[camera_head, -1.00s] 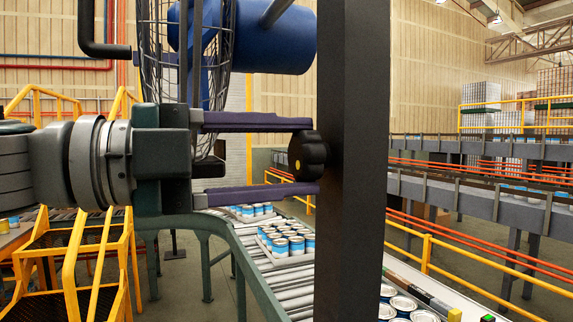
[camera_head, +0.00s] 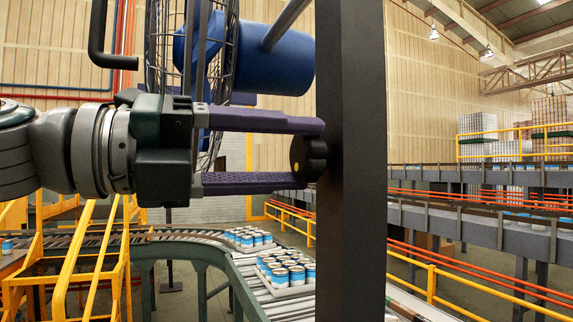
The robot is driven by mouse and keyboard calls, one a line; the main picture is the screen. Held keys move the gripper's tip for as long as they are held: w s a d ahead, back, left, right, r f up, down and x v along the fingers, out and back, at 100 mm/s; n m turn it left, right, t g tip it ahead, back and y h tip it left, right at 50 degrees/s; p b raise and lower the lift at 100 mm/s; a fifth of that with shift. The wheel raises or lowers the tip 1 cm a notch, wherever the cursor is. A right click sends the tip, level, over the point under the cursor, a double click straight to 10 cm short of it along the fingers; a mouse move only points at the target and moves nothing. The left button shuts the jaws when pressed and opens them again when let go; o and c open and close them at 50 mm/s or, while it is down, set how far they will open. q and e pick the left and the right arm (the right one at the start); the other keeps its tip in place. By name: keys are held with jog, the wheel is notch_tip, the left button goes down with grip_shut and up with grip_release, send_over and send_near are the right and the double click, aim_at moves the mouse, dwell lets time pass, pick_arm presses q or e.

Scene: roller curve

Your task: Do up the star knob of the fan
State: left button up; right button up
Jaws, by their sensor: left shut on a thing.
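The star knob (camera_head: 309,157) is black with a small yellow dot and sits at the left side of a dark upright post (camera_head: 350,180). My left gripper (camera_head: 306,156) comes in from the left with its two purple fingers above and below the knob, shut on it. The fan, with a wire cage (camera_head: 160,50) and a blue motor (camera_head: 275,62), is behind and above the gripper. Part of the fan is hidden by my gripper and the post. My right gripper is not in view.
A roller conveyor (camera_head: 268,292) curves below, carrying trays of blue and white cans (camera_head: 285,268). Yellow steps (camera_head: 85,260) stand at the lower left. A yellow railing (camera_head: 430,272) and more conveyors (camera_head: 480,225) lie to the right.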

pick_arm(q)
jog(key=shift+w+a+r+m, duration=0.1)
jog(key=shift+m, duration=0.3)
jog(key=o, duration=1.4)
jog(key=shift+c, duration=0.2)
jog(key=shift+a+f+b, duration=0.25)
jog(key=shift+a+b, duration=0.15)
jog(key=shift+b, duration=0.15)
jog(key=b+v, duration=0.6)
jog(key=v, duration=0.3)
jog(key=shift+s+r, duration=0.2)
jog(key=shift+s, duration=0.1)
